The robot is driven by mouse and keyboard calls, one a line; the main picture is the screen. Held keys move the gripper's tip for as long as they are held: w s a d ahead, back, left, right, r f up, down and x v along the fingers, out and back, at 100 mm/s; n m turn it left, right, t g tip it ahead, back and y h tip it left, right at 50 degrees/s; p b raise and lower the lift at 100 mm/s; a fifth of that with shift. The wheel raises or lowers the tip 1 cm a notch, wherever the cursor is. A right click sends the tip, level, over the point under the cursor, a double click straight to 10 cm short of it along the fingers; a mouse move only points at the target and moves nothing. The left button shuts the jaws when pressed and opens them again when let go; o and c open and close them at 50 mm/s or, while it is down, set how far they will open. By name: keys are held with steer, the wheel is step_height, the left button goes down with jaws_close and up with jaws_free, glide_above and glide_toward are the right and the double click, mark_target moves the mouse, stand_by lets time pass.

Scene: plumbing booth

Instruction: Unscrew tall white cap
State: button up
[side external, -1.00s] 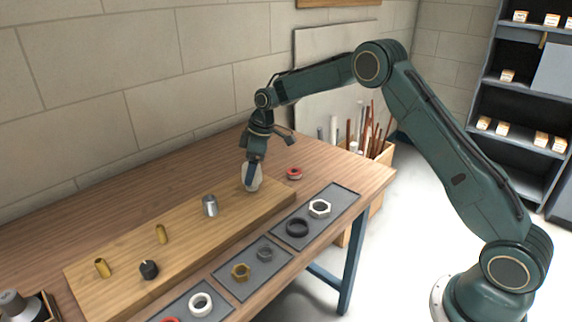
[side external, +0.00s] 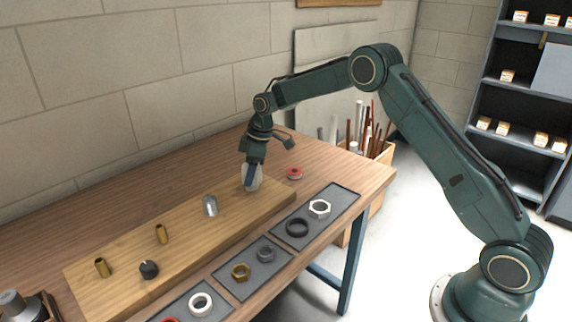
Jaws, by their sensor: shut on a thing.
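The tall white cap (side external: 256,183) stands near the far right end of the wooden board (side external: 190,258). My gripper (side external: 249,181) comes down on it from above and is shut on it. The near finger covers part of the cap's side, and the arm's end hides its top. I cannot see the thread under the cap.
On the board stand a grey metal fitting (side external: 210,205), two brass fittings (side external: 162,234) and a black knob (side external: 149,270). Dark trays with several rings and nuts (side external: 319,208) lie along the front. A crate of pipes (side external: 381,150) stands beyond the table.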

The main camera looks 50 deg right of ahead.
steer(key=n+g, duration=0.1)
steer(key=n, duration=0.4)
steer(key=shift+s+r+n, duration=0.1)
steer(key=shift+n, duration=0.2)
steer(key=shift+y, duration=0.3)
steer(key=n+g, duration=0.1)
steer(key=n, duration=0.2)
steer(key=n+g, duration=0.1)
steer(key=n, duration=0.2)
steer(key=shift+s+r, duration=0.1)
steer(key=o, duration=1.6)
steer(key=shift+c, duration=0.2)
steer(key=shift+c, duration=0.4)
